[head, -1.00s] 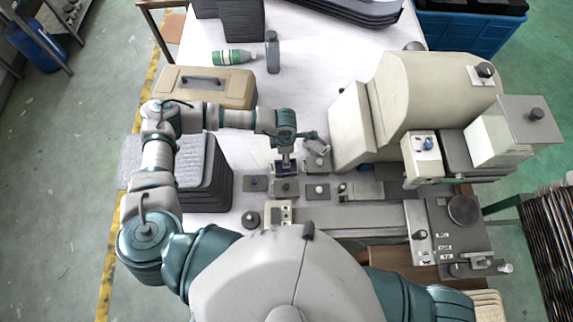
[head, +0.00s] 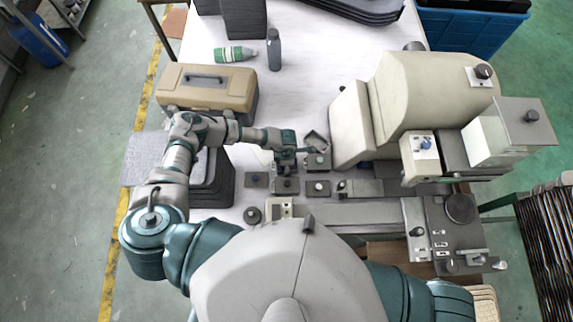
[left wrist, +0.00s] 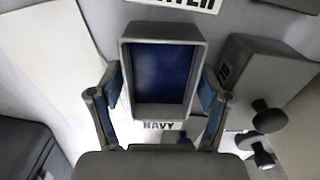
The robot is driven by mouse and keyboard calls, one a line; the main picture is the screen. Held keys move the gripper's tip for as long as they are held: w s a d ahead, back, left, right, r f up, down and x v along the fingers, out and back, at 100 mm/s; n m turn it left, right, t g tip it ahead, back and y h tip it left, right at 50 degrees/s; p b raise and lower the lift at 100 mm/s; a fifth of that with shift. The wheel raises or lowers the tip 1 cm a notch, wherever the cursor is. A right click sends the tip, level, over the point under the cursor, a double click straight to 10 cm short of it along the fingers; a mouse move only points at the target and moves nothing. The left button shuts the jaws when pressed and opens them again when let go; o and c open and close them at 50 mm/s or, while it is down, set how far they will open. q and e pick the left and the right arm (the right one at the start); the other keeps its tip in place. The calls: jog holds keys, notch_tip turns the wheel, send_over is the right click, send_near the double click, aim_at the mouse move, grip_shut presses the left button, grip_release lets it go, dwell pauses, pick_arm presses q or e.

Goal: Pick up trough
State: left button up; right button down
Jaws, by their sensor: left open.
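In the left wrist view a grey rectangular trough (left wrist: 158,110) with a dark navy inside lies open side up, above a "NAVY" label on the white surface. My left gripper (left wrist: 160,88) is open, with one finger on each side of the trough. I cannot tell whether the fingers touch its walls. In the head view my left gripper (head: 287,162) points down and hides the spot below it. A small grey open tray (head: 316,142) shows just right of it; I cannot tell whether it is the same trough. My right gripper is out of view.
Several small knobbed blocks (head: 318,188) sit close by. A large beige machine (head: 420,110) stands to the right. A tan toolbox (head: 206,88) and dark stacked panels (head: 218,185) stand to the left.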

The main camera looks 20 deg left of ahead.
pick_arm(q)
jog(key=shift+c, duration=0.2)
jog(key=c, duration=1.1)
